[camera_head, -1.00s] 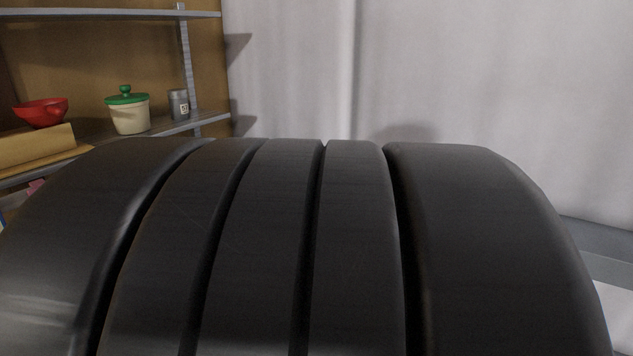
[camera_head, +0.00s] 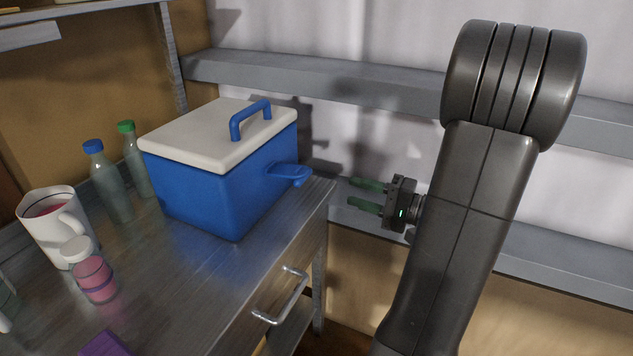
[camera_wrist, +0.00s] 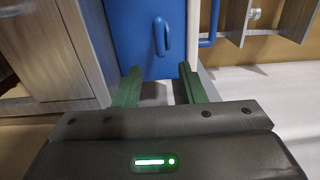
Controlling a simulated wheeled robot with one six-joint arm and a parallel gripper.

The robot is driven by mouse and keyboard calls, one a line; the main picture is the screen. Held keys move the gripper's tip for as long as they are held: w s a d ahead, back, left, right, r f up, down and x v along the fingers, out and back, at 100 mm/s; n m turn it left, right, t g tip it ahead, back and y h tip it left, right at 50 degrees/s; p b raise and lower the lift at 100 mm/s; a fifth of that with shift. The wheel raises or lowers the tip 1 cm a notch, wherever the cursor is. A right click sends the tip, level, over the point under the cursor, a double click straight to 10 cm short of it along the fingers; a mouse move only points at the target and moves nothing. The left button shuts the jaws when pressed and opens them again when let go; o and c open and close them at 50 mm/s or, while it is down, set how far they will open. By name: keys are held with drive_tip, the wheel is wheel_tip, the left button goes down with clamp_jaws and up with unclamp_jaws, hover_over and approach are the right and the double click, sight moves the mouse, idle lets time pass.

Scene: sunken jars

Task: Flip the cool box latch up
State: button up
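The cool box (camera_head: 205,190) is blue with a white lid (camera_head: 205,130) and stands on the metal counter. The lid looks closed and carries a blue arched handle (camera_head: 255,117). A blue loop-shaped piece, seemingly the latch (camera_head: 290,174), sticks out from the box's right side; the wrist view shows it too (camera_wrist: 161,37), ahead of the fingers. My gripper (camera_head: 351,192) has green fingers pointing left at the box, to the right of the latch and apart from it. In the wrist view my gripper (camera_wrist: 158,68) is open and empty, with the box seen sideways.
Two capped bottles (camera_head: 110,182) stand left of the box. A white mug (camera_head: 57,226) and a pink jar (camera_head: 96,277) stand on the counter (camera_head: 200,285) at the left. A drawer handle (camera_head: 283,297) juts from its front. A grey ledge (camera_head: 340,85) runs along the wall behind.

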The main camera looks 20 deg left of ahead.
sight(307, 178)
drive_tip(key=a, duration=1.3)
drive_tip(key=shift+w+a+r, duration=0.15)
drive_tip(key=shift+w+a, duration=0.15)
drive_tip(key=shift+w, duration=0.1)
clamp_jaws()
